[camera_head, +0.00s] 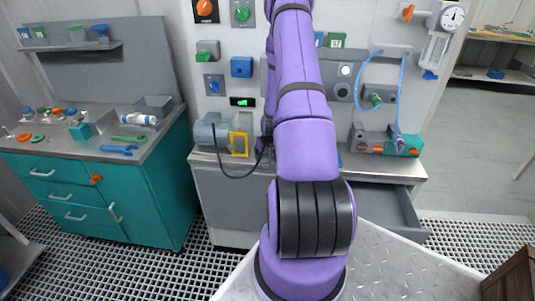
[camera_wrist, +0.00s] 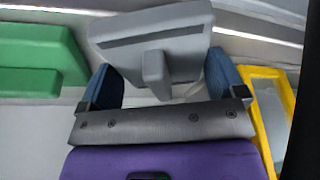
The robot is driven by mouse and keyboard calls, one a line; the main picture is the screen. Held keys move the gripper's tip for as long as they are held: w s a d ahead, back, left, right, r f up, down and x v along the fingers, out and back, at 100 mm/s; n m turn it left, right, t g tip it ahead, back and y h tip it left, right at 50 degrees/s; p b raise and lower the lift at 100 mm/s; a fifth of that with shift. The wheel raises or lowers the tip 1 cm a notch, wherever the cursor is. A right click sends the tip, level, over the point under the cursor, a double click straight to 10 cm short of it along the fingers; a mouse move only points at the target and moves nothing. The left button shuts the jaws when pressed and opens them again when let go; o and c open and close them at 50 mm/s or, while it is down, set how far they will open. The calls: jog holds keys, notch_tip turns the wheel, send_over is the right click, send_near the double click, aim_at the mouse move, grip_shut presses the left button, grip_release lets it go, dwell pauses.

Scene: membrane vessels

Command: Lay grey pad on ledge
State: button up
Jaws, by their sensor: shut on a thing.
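A grey pad (camera_wrist: 150,38) with a dark slot and a stubby grey block on its near side is at my gripper (camera_wrist: 163,85) in the wrist view. The blue fingers are on either side of it, and the jaws are shut on it. The pad looks slightly tilted. In the head view my purple arm hides the gripper and the pad. A shelf-like grey ledge (camera_head: 68,49) with small boxes is on the left panel. I cannot tell whether this is the task's ledge.
A yellow frame (camera_wrist: 272,92) is close to the right finger; a yellow frame (camera_head: 240,144) also shows beside a grey motor (camera_head: 212,130). A green block (camera_wrist: 40,55) is left of my gripper. An open drawer (camera_head: 400,213) juts out below the bench.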

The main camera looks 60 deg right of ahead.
jog(key=o, duration=0.6)
jog(key=shift+o, duration=0.2)
jog(key=v, duration=1.2)
jog(key=w+a+r+n+t, duration=0.1)
jog(key=w+a+r+n, duration=0.1)
jog(key=a+r, duration=0.9)
jog(key=w+a+r+n, duration=0.2)
jog(key=a+r, duration=0.7)
jog(key=r, duration=0.4)
jog(key=s+a+r+n+y, duration=0.1)
jog(key=s+a+r+n, duration=0.1)
jog(key=s+a+r, duration=0.4)
jog(key=s+a+r+n+t+y, duration=0.1)
jog(key=s+a+r+n, duration=0.1)
jog(key=s+a+r, duration=0.4)
jog(key=s+a, duration=0.5)
jog(key=a, duration=0.2)
jog(key=shift+a+r+t, duration=0.15)
jog(key=shift+r+t, duration=0.15)
jog(key=shift+r, duration=0.05)
